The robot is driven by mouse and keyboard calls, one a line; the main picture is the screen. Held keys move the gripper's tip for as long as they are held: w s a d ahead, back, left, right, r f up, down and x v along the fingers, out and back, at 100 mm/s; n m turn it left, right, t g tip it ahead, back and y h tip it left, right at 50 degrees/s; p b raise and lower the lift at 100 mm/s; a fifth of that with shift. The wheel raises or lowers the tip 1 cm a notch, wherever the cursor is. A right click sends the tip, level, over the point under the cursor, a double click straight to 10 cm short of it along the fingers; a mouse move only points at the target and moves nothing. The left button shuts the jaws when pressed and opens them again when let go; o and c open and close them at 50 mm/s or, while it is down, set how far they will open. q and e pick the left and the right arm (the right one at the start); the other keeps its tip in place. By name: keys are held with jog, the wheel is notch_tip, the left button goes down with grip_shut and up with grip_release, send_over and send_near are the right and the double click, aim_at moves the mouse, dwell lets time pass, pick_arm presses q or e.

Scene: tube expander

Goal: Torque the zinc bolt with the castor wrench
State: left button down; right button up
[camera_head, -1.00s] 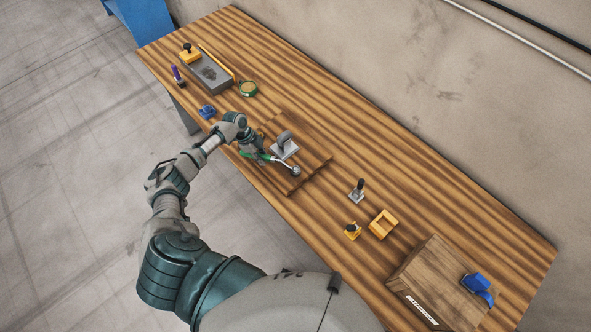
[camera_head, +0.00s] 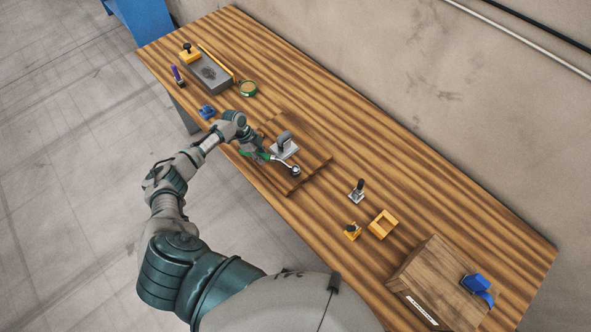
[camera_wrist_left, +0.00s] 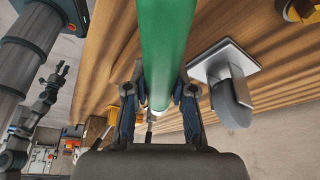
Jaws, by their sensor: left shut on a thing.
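The castor wrench has a green handle (camera_wrist_left: 164,45) and a silver shaft and head (camera_head: 294,171). My left gripper (camera_head: 260,155) is shut on the green handle; the left wrist view shows the handle between its two fingers (camera_wrist_left: 162,105). The wrench head is over the near right part of the wooden board, beside the castor (camera_head: 284,146), which has a grey wheel and silver plate. The castor also shows in the left wrist view (camera_wrist_left: 228,82). The zinc bolt cannot be made out at the wrench head. A dark jointed part at the wrist view's left may be my right gripper (camera_wrist_left: 58,75).
The wooden board (camera_head: 315,155) lies on the striped table (camera_head: 350,125). A yellow frame (camera_head: 383,223) and wooden box (camera_head: 440,285) are at right. The table's back middle is clear.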

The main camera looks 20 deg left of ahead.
aim_at(262, 154)
pick_arm(q)
jog(key=shift+r, duration=0.2)
jog(key=shift+r+p, duration=0.6)
jog(key=shift+r, duration=3.95)
jog(key=shift+d, duration=0.1)
